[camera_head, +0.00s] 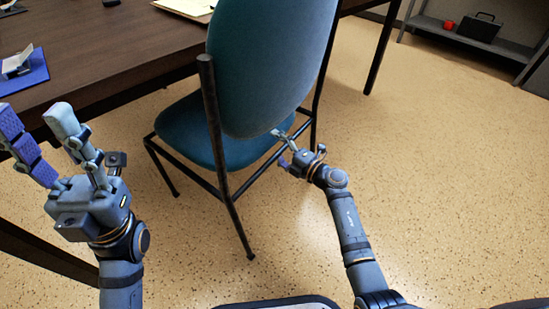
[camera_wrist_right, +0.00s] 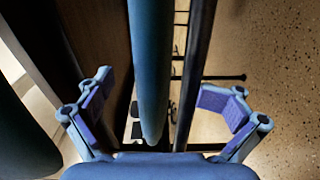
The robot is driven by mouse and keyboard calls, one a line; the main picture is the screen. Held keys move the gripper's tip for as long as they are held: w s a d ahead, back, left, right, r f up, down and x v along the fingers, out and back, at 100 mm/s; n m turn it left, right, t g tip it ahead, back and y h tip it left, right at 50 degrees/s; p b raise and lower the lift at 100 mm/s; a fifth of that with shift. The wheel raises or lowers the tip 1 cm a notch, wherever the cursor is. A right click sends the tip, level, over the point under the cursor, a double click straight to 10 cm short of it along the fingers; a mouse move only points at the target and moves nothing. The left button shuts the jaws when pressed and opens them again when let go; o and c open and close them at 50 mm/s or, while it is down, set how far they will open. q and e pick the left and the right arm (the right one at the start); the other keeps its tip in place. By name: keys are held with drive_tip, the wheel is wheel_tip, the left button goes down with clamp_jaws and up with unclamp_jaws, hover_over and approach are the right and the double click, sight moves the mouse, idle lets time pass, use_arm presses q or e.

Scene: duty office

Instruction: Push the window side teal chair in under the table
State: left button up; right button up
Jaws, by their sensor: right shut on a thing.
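The teal chair (camera_head: 265,65) stands upright at the table's near right edge, its back toward me. Its teal seat (camera_head: 185,130) is close to the table edge, and the backrest hides part of that edge. The dark wooden table (camera_head: 110,40) fills the upper left. My right gripper (camera_head: 281,147) is shut on the chair at the lower right of its back. In the right wrist view the teal backrest edge (camera_wrist_right: 150,60) and a black frame post (camera_wrist_right: 197,60) run between the fingers. My left gripper (camera_head: 45,135) is open and empty near the table edge.
A blue item (camera_head: 28,72) and a clipboard (camera_head: 187,7) lie on the table. A grey shelf (camera_head: 470,35) with a black case (camera_head: 484,28) and a red object (camera_head: 449,25) stands at the back right. The speckled floor (camera_head: 450,170) on the right is clear.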

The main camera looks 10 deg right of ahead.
drive_tip(key=shift+r, duration=0.75)
drive_tip(key=p+v, duration=0.2)
drive_tip(key=v, duration=1)
drive_tip(key=shift+f+p, duration=0.4)
drive_tip(key=shift+f, duration=0.05)
